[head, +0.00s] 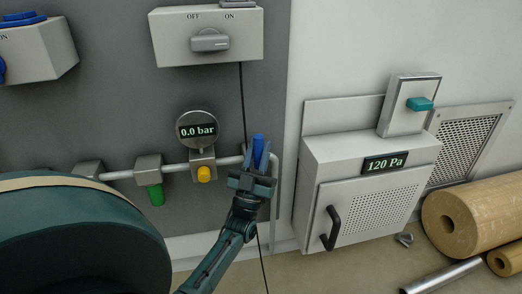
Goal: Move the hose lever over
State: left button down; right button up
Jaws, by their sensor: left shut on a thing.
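A blue lever (258,141) stands up at the right end of the grey pipe, close to where the pipe bends down. My left gripper (258,160) is shut on the blue lever, with its fingers on both sides and the lever's top showing above them. The lever's lower part and its mount are hidden behind the gripper. My right gripper is not in view.
Left along the pipe are a 0.0 bar gauge (198,129), a yellow knob (204,174) and a green handle (155,194). An OFF/ON switch box (170,38) hangs above.

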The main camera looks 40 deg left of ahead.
pick_arm(q)
jog(key=c, duration=1.2)
grip_release()
jog(key=shift+c, duration=0.2)
jog(key=shift+s+f, duration=0.1)
jog(key=v, duration=1.2)
jog(key=shift+p, duration=0.4)
